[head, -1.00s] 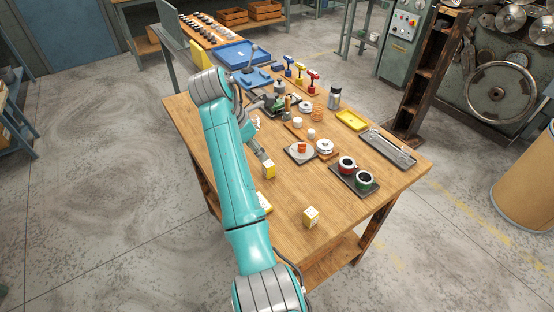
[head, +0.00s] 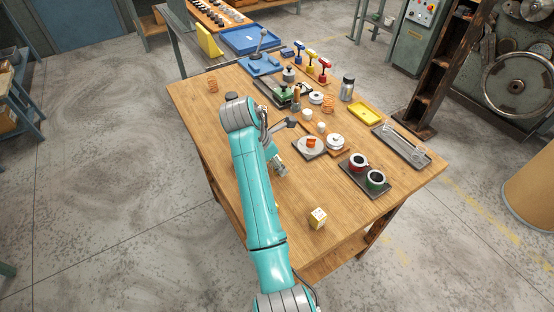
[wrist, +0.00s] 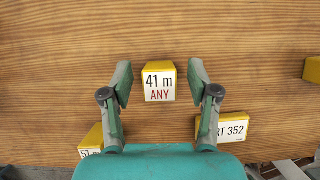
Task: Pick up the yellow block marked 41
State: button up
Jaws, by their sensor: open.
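The yellow block marked 41 (wrist: 159,82) shows in the wrist view with a white face reading "41 m ANY". It lies on the wooden table, framed by the two fingers of my gripper (wrist: 160,68). The fingers are spread, with a gap on each side of the block, and hold nothing. How far above the block they are is hard to tell. In the head view my gripper (head: 281,168) is low over the near left part of the table. I cannot make out block 41 there; my arm hides that area.
In the wrist view, a yellow block marked "RT 352" (wrist: 235,128) and one partly hidden, reading "51" (wrist: 90,143), lie nearby. Another shows at the right edge (wrist: 313,70). The head view shows a yellow block (head: 318,218) near the front edge and cups on a dark tray (head: 364,190).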

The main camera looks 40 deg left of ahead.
grip_shut()
dwell(0.3)
